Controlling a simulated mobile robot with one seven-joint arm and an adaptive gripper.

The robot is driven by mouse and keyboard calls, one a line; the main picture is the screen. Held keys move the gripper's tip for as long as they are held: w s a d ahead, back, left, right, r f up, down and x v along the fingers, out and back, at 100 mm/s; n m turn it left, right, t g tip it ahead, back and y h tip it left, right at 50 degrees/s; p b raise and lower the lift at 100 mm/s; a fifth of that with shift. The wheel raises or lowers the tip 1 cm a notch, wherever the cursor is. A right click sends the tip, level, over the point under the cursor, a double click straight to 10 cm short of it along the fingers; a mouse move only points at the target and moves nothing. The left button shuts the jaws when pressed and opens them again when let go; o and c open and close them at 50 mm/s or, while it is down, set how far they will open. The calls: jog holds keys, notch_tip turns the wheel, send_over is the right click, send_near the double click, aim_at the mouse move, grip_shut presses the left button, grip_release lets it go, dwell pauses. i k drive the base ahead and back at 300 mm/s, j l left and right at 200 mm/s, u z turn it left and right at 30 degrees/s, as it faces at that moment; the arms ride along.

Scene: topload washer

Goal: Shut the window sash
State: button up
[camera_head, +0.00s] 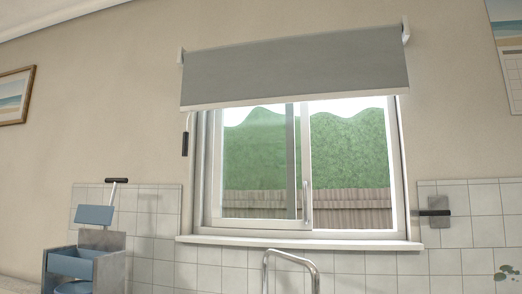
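The window (397,160) is a white-framed sliding one in the middle of the wall. Its sash (305,150) stands in the left half, and its right upright is near the middle of the opening. A slim vertical pull handle (307,203) is on that upright. The view through the left half looks hazier, as through glass. The right half looks clearer and seems to be open. The top of the window is hidden by a grey roller blind (295,68). My gripper is not in view.
A white sill (300,243) runs below the window. A chrome arched pipe, like a tap (290,256), rises in front of it. A blue-grey box-like item (72,263) stands at lower left. A dark bracket (436,212) is on the tiles at right. A blind cord (185,143) hangs at left.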

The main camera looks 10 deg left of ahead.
aim_at(306, 223)
jog(key=l, duration=0.25)
jog(key=i+l, duration=0.2)
jog(key=i, duration=0.2)
jog(key=i+l, duration=0.2)
jog(key=i, duration=0.2)
jog(key=u, duration=0.05)
